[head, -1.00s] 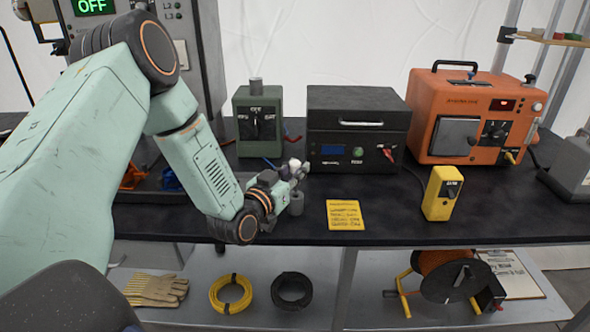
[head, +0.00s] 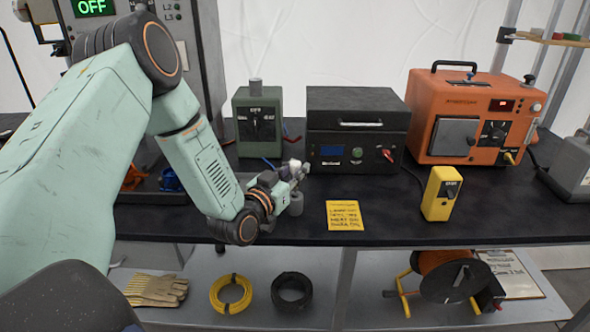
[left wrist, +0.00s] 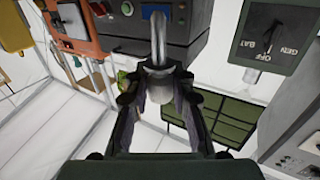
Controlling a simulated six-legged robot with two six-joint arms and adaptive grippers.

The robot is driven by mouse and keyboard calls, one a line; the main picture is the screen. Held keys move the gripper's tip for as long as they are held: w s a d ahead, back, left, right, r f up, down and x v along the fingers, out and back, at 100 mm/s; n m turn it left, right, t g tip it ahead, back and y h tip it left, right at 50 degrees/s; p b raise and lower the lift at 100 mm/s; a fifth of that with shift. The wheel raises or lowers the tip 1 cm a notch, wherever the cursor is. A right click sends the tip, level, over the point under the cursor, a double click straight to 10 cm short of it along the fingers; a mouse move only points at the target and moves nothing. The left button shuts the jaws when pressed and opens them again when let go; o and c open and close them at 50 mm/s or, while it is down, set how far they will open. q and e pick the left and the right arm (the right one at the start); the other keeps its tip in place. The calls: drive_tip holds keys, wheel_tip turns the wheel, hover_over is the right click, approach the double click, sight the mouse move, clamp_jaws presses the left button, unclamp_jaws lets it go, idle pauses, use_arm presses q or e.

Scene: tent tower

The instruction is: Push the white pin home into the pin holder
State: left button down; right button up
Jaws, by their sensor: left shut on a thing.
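My left gripper (head: 294,176) is low over the bench in the head view, just in front of the black unit. A small whitish piece, which looks like the white pin (head: 294,167), shows at its fingertips. A short grey cylinder (head: 296,208), probably the pin holder, stands on the bench right below. In the left wrist view, the two fingers (left wrist: 158,72) close around a pale grey, bent metal piece (left wrist: 160,25) that sticks out past the tips. The fingers hide where pin and cylinder meet, so I cannot tell how deep it sits. My right gripper is out of view.
Behind stand a green switch box (head: 256,125), a black unit (head: 357,125) and an orange machine (head: 462,150).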

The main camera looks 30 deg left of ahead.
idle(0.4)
use_arm(q)
drive_tip(key=shift+f+b, duration=1.05)
drive_tip(key=shift+f, duration=0.25)
drive_tip(key=shift+r, duration=0.15)
idle(0.3)
drive_tip(key=shift+r+p, duration=0.95)
drive_tip(key=shift+p, duration=0.1)
idle(1.3)
drive_tip(key=shift+f+b, duration=0.6)
drive_tip(key=shift+f, duration=0.45)
drive_tip(key=c, duration=1.1)
unclamp_jaws()
drive_tip(key=shift+s, duration=0.1)
